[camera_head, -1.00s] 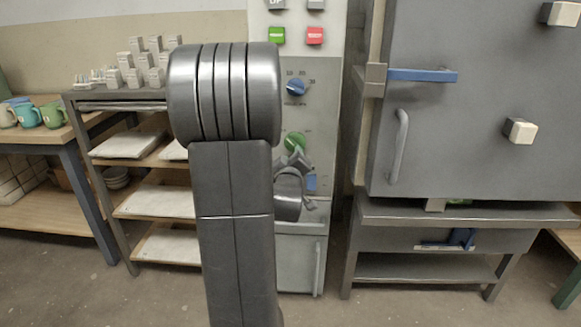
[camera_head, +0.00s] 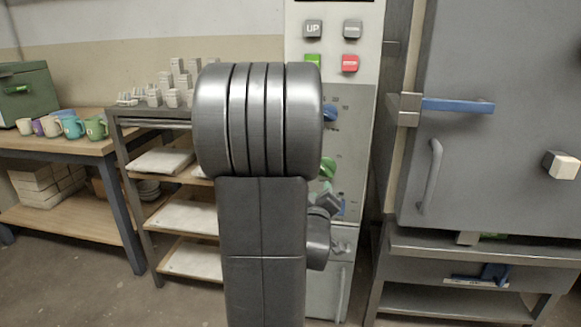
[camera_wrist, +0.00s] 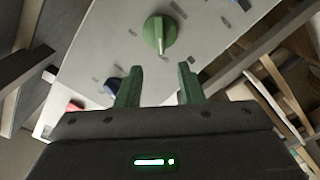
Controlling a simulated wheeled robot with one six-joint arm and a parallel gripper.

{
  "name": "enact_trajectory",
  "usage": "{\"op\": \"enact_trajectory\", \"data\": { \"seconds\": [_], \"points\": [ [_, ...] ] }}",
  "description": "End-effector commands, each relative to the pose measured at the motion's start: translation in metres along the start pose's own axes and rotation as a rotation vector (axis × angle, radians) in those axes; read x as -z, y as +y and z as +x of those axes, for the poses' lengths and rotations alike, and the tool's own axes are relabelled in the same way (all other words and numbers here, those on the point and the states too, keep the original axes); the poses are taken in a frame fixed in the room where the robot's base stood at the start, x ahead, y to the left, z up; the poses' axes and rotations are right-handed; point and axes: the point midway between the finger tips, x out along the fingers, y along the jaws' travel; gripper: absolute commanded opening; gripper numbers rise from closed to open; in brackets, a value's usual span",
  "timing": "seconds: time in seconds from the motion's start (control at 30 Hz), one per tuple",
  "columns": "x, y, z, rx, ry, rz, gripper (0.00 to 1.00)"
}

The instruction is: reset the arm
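My gripper shows in the wrist view (camera_wrist: 158,88), with its two green fingers apart and nothing between them. A control panel (camera_wrist: 100,50) fills the space beyond the fingers. Its green knob (camera_wrist: 160,33) lies past the fingertips, and I see no contact with it. In the head view my grey arm stands in the middle and covers part of the panel (camera_head: 350,150). The green knob (camera_head: 328,167) shows just right of my arm. My gripper is mostly hidden behind the arm there.
The panel has a blue knob (camera_head: 330,113), a red button (camera_head: 350,63) and grey buttons. A large grey kiln (camera_head: 510,120) with a blue latch handle (camera_head: 458,105) stands right. A shelf rack (camera_head: 160,112) and a table (camera_head: 60,146) with mugs stand left. Bare floor shows at lower left.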

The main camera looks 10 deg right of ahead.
Motion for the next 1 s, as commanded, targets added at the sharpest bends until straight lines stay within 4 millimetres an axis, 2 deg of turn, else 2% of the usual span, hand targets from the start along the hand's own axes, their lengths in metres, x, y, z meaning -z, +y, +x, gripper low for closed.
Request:
{"op": "enact_trajectory", "data": {
  "seconds": [0.4,0.6,0.8,1.0],
  "points": [
    [-0.001,-0.001,0.077,-0.002,0.000,0.001,0.35],
    [-0.002,-0.001,0.109,-0.001,0.000,0.001,0.35],
    [-0.001,0.000,0.126,-0.001,0.000,0.001,0.35],
    [-0.001,0.000,0.129,0.000,-0.001,0.004,0.35]
  ]
}}
